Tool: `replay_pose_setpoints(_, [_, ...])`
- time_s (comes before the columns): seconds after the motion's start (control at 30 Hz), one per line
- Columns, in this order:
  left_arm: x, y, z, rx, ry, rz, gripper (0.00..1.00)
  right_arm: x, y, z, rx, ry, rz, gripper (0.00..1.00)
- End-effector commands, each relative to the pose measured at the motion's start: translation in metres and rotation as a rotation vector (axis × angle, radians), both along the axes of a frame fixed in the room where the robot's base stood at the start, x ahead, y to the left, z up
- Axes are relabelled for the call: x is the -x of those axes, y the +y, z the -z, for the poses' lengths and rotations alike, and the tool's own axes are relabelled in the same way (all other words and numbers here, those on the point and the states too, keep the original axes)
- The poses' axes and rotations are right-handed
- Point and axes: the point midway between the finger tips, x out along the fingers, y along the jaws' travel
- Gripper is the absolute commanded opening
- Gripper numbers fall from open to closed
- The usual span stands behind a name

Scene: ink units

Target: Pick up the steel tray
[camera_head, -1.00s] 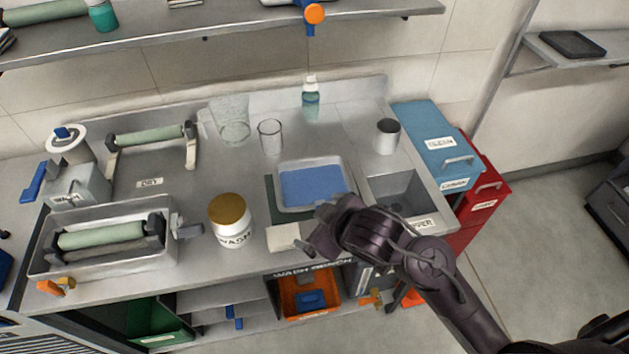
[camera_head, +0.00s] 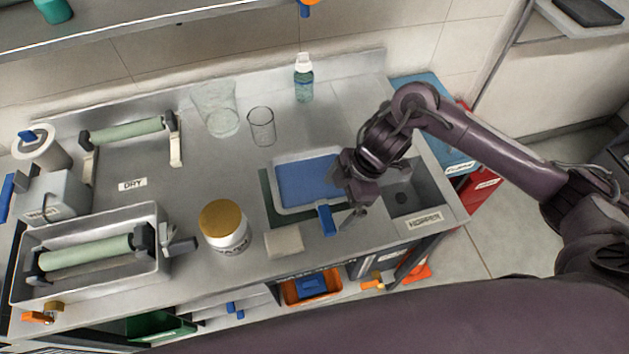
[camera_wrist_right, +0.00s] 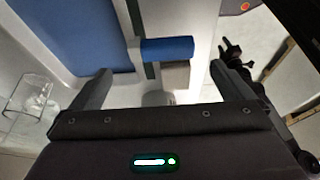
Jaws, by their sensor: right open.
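The steel tray (camera_head: 272,190) lies flat on the bench, with a blue surface inside it. A blue grip (camera_head: 327,220) sits at its front right edge. My right gripper (camera_head: 346,195) is over the tray's right side, close to the blue grip, and hides part of the rim. In the right wrist view the jaws (camera_wrist_right: 162,78) are wide apart with nothing between them. There the blue grip (camera_wrist_right: 167,49) lies ahead between the fingers, and the blue surface (camera_wrist_right: 70,35) is at the left. My left gripper is not in view.
A hopper basin (camera_head: 428,200) is right of the tray. A pale block (camera_head: 284,241) and a gold-lidded jar (camera_head: 223,228) stand in front and left. A glass beaker (camera_head: 262,127) and a bottle (camera_head: 304,80) stand behind. A roller trough (camera_head: 150,268) is far left.

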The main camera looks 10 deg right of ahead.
Motion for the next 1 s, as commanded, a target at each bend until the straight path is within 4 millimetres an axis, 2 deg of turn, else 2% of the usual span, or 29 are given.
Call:
replay_pose_setpoints(0.1, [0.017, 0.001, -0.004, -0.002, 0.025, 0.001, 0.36, 0.002, 0.006, 0.012, -0.001, 0.003, 0.0, 1.0])
replay_pose_setpoints(0.23, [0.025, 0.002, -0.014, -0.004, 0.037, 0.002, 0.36, 0.004, 0.012, 0.028, -0.001, 0.004, 0.002, 1.0])
replay_pose_setpoints(0.4, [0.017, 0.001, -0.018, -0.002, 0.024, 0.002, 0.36, 0.004, 0.02, 0.051, -0.001, -0.001, 0.0, 1.0])
replay_pose_setpoints(0.6, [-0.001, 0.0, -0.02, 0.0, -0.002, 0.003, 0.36, 0.003, 0.022, 0.057, 0.0, -0.004, 0.0, 1.0])
replay_pose_setpoints(0.7, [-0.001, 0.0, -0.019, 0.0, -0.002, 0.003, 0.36, 0.003, 0.022, 0.057, 0.0, -0.004, 0.0, 1.0])
replay_pose_setpoints(1.0, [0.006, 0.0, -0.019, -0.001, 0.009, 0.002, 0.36, 0.003, 0.022, 0.056, -0.001, -0.005, 0.0, 0.64])
